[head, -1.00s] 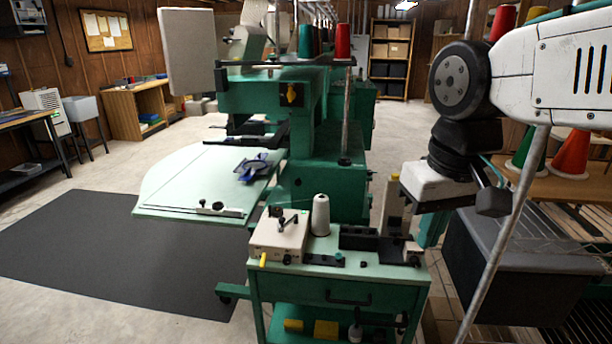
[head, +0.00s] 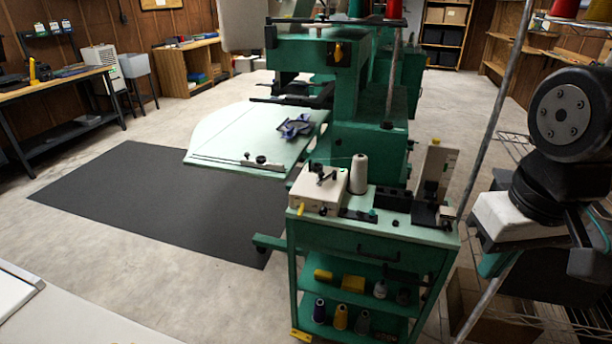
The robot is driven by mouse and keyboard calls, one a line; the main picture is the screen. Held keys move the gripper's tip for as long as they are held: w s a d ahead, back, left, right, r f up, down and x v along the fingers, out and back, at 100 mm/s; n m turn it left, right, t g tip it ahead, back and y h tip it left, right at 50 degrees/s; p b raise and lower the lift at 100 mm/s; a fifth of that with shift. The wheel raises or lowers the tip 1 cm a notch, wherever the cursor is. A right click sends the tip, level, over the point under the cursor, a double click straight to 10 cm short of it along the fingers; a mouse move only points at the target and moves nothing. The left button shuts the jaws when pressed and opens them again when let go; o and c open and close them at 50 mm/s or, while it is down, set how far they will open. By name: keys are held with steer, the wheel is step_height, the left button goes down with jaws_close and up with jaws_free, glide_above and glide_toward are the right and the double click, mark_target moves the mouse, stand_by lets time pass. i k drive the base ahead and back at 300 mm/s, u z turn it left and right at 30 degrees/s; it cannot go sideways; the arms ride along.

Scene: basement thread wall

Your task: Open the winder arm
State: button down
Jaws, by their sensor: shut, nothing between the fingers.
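A cream box-shaped unit (head: 317,192) stands on the left of the green cart's top, with a small black arm (head: 323,174) on it and a yellow tip at its front left corner. It looks like the winder, but I cannot tell whether its arm is open or shut. An upright cream plate (head: 437,168) with black parts stands at the cart's right end. My arm is at the right edge, apart from the cart. I cannot make out my gripper's fingers.
A slanted metal pole (head: 497,120) stands between cart and arm.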

mark_target(334, 175)
steer(key=k, duration=0.5)
steer(key=u, duration=0.55)
steer(key=i, duration=1.6)
steer(key=z, duration=0.15)
